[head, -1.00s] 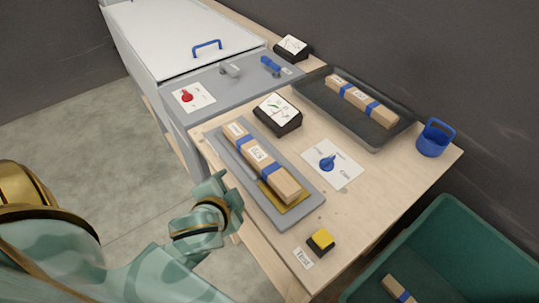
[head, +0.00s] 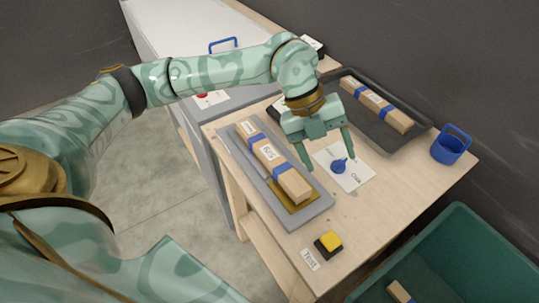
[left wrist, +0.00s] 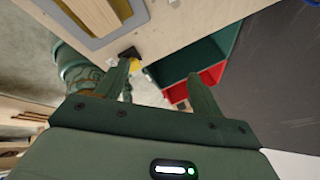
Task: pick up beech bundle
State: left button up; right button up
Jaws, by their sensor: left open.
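A pale wood bundle (head: 273,161) with blue bands and a white label lies on a grey fixture plate (head: 319,211) on the table; its end rests by a brass-coloured pad. A second banded wood bundle (head: 376,101) lies in a dark tray (head: 391,143) at the back. I cannot read which label says beech. My left gripper (head: 329,163) is open and empty, pointing down above the table, just right of the first bundle and near the blue knob. In the left wrist view my left gripper (left wrist: 159,75) has nothing between its fingers. My right gripper is not in view.
A blue knob on a white card (head: 339,166), a yellow button (head: 329,242) and a blue cup (head: 451,146) stand on the table. A green bin (head: 462,235) holding another banded piece (head: 400,292) is at the lower right. A red bin (left wrist: 213,75) shows in the left wrist view.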

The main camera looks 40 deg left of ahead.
pick_arm(q)
jog(key=w+a+r+n+y, duration=0.1)
jog(key=a+r+n+y, duration=0.15)
jog(key=a, duration=0.55)
jog(key=w+a+r+n+y, duration=0.1)
jog(key=w+a+n+y, duration=0.1)
jog(key=a+n+y, duration=0.35)
jog(key=m+h+b, duration=0.1)
jog(key=h+b, duration=0.1)
jog(key=b, duration=0.1)
send_over(269, 152)
jog(key=f, duration=1)
jog(key=shift+w+a, duration=0.1)
jog(key=shift+w, duration=0.15)
jog(key=f, duration=0.3)
jog(key=f+b, duration=0.1)
jog(key=f, duration=0.2)
jog(key=shift+s+b, duration=0.2)
jog(key=shift+b, duration=0.1)
jog(key=shift+r, duration=0.15)
jog(key=shift+c, duration=0.4)
jog(key=c, duration=1.3)
jog(key=shift+r, duration=0.15)
